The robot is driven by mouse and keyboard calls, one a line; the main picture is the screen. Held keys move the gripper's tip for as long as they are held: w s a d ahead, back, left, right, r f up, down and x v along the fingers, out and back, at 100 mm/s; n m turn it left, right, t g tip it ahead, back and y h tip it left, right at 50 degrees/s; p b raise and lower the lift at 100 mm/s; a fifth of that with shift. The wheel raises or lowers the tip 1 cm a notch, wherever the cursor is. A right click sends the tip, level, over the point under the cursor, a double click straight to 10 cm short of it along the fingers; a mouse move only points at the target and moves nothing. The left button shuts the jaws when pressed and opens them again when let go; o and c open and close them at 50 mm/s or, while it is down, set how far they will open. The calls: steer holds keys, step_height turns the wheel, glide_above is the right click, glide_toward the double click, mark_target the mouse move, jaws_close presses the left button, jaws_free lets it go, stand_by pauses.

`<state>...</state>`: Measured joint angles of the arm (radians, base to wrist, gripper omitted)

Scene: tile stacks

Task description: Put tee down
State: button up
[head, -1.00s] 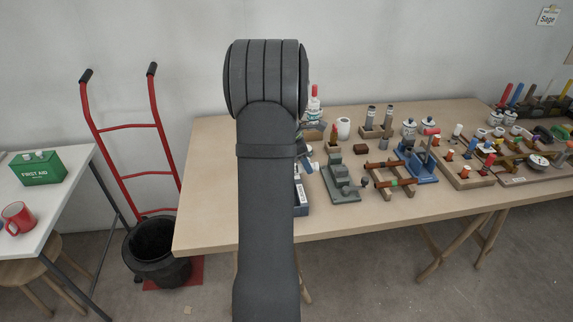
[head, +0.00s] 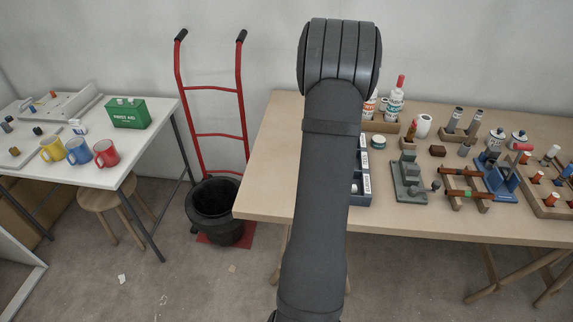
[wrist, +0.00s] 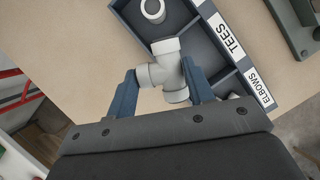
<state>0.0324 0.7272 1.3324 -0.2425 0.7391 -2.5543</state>
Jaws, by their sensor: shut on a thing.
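A white pipe tee (wrist: 165,72) is between the two blue fingers of my gripper (wrist: 162,84) in the wrist view. The gripper is shut on it. Above it in the picture is a dark grey divided tray (wrist: 196,40), its compartments labelled TEES and ELBOWS. The tee overlaps the tray's wall in this view; I cannot tell its height above it. Another shows partly in the ELBOWS compartment. In the head view my arm hides the gripper, the tee and most of the tray (head: 362,200).
The tray stands on a wooden workbench (head: 270,190). A grey-green fixture (head: 408,182) stands to its right, with bottles (head: 396,100) behind. More parts crowd the bench's right side. The bench's left end is bare. A red hand truck (head: 212,135) and black bucket (head: 215,208) stand left.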

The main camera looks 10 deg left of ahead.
steer(key=shift+w+a+n, duration=0.35)
steer(key=shift+a+n, duration=0.05)
steer(key=shift+a, duration=0.2)
steer(key=w+a+f, duration=0.1)
steer(key=a+f, duration=0.1)
steer(key=a, duration=0.1)
steer(key=w+a+f, duration=0.2)
steer(key=a, duration=0.1)
steer(key=w+a+f, duration=0.2)
steer(key=a+f, duration=0.1)
steer(key=a, duration=0.1)
steer(key=shift+a, duration=0.1)
steer(key=shift+f, duration=1.95)
steer(key=shift+f, duration=0.2)
steer(key=o, duration=1)
steer(key=shift+c, duration=0.2)
steer(key=shift+r, duration=0.1)
steer(key=v, duration=1.2)
